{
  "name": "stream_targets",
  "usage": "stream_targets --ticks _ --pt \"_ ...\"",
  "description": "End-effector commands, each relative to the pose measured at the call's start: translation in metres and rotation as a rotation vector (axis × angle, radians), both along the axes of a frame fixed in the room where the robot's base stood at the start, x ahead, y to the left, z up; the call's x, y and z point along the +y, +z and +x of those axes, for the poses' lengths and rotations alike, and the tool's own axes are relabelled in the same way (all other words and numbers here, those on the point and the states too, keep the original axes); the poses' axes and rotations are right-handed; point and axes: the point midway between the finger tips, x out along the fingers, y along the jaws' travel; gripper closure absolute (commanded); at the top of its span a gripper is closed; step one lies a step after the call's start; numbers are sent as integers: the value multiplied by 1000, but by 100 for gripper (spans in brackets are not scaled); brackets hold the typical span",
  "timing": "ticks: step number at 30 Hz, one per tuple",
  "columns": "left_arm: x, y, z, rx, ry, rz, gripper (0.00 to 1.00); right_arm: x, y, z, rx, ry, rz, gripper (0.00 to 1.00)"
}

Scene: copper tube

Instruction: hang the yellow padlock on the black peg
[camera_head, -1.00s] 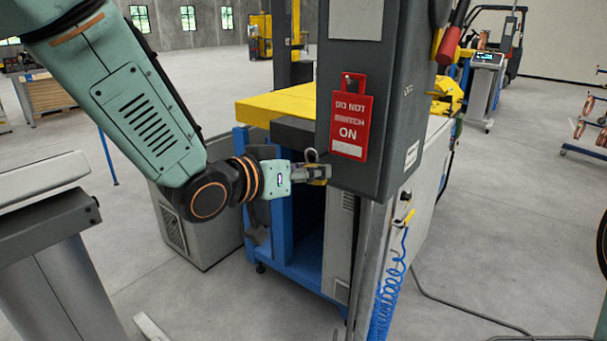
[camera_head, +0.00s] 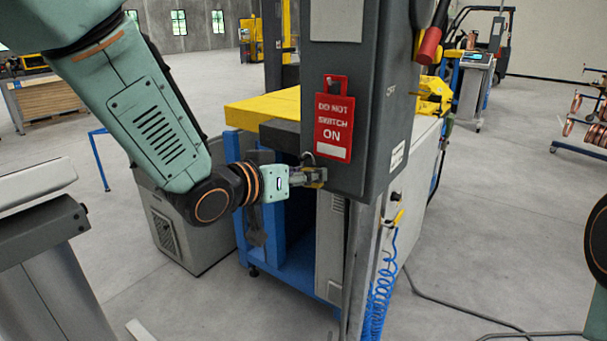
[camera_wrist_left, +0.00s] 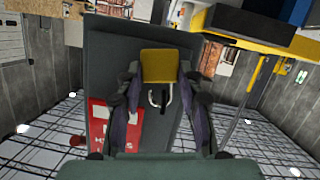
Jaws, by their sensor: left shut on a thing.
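The yellow padlock (camera_wrist_left: 159,66) is between the fingers of my left gripper (camera_wrist_left: 160,82) in the left wrist view, with its pale metal shackle standing clear of the body. In the head view my left gripper (camera_head: 306,178) is shut on the padlock (camera_head: 319,177), whose shackle points up. It is at the lower left edge of the dark grey cabinet (camera_head: 375,110), below and left of the red tag. I cannot tell whether the padlock touches the cabinet. I cannot make out the black peg. My right gripper is not in view.
The red "do not switch on" tag (camera_head: 333,118) hangs on the cabinet's front. A red-handled lever (camera_head: 430,45) is on its right side. A yellow-topped blue bench (camera_head: 262,108) stands behind. A blue coiled hose (camera_head: 378,290) hangs below right. Open floor lies to the right.

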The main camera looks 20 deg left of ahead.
Motion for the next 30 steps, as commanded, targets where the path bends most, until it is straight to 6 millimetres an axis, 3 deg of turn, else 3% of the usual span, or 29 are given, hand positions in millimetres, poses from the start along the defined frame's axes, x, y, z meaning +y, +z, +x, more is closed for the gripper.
stream_targets --ticks 4,5,13,23,30 --pt "0 0 0 1 0 0 100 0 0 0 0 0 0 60" --pt "0 0 0 1 0 0 61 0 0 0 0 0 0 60" --pt "0 0 0 1 0 0 38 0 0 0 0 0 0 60" --pt "1 0 -2 2 1 0 37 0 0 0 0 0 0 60" --pt "12 9 -27 2 3 -5 37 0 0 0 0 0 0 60"
